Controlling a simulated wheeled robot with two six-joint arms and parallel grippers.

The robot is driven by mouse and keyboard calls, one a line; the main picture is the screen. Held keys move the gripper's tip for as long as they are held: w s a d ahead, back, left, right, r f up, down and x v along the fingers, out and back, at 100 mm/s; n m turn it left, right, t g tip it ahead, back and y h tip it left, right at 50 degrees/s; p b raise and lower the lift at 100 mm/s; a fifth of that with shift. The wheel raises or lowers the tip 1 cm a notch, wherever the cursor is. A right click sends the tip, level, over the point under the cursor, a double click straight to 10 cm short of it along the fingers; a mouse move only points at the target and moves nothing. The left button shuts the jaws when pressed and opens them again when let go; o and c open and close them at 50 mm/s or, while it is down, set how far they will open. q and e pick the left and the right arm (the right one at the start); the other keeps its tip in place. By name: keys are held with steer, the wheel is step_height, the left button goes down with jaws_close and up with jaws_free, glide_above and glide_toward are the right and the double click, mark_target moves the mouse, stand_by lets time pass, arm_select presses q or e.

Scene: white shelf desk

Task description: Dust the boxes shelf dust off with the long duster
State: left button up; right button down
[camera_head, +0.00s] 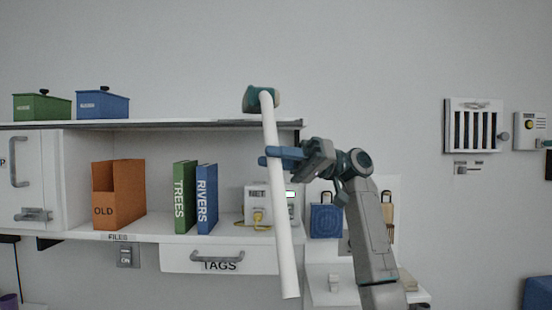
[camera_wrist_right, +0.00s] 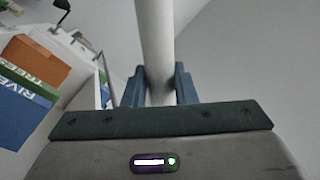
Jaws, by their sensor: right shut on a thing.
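My right gripper (camera_head: 285,157) is shut on the long duster (camera_head: 282,215), a white pole with a teal head (camera_head: 262,98) at its top. It holds the duster nearly upright in front of the desk. In the right wrist view the white pole (camera_wrist_right: 155,45) passes between the blue fingers (camera_wrist_right: 160,88). The shelf carries a green box (camera_head: 42,107) and a blue box (camera_head: 102,104) at the left. I cannot make out dust on it clearly. My left gripper is not in view.
Below the top shelf stand an orange OLD file box (camera_head: 118,195), a green TREES book (camera_head: 183,195), a blue RIVERS book (camera_head: 206,198) and a white device (camera_head: 257,192). A TAGS drawer (camera_head: 219,258) is underneath. The wall above the shelf is clear.

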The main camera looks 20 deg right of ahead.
steer(key=shift+f+b, duration=0.7)
steer(key=shift+f, duration=0.25)
